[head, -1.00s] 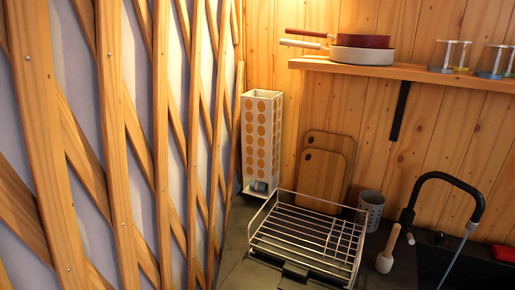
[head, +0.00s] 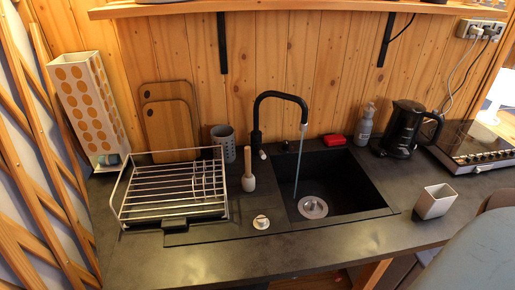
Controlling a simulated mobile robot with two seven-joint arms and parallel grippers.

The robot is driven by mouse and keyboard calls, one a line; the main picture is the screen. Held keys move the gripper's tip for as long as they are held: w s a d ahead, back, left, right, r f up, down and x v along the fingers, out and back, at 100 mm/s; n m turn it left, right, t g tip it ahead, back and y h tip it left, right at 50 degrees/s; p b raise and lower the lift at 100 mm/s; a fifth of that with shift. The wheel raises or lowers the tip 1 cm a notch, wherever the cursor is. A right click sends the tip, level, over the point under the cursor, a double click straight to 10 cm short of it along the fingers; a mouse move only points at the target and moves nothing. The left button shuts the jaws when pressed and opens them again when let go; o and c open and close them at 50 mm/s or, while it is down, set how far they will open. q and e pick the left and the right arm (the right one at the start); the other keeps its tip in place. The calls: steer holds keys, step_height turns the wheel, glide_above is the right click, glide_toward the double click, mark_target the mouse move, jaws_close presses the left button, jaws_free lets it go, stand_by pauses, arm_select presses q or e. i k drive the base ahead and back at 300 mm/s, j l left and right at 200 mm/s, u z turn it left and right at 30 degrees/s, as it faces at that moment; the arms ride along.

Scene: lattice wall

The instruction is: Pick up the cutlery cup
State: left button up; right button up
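A grey perforated cup (head: 224,142), which looks like the cutlery cup, stands upright on the dark counter (head: 290,256) near the wooden back wall. It is just behind the right back corner of the wire dish rack (head: 165,190) and left of the black faucet. Its inside looks empty from here, but I cannot be sure. A pale square cup (head: 435,201) stands apart on the counter, right of the sink. Neither of my grippers shows in the head view.
The sink (head: 335,185) with its black faucet (head: 257,118) fills the middle. A brush (head: 248,170) stands beside the rack. Cutting boards (head: 170,122) lean behind it. A kettle (head: 402,128) and soap bottle (head: 365,122) stand at right. The front counter strip is mostly clear.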

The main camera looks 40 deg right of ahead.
mark_target(435, 201)
steer(key=z, duration=2.6)
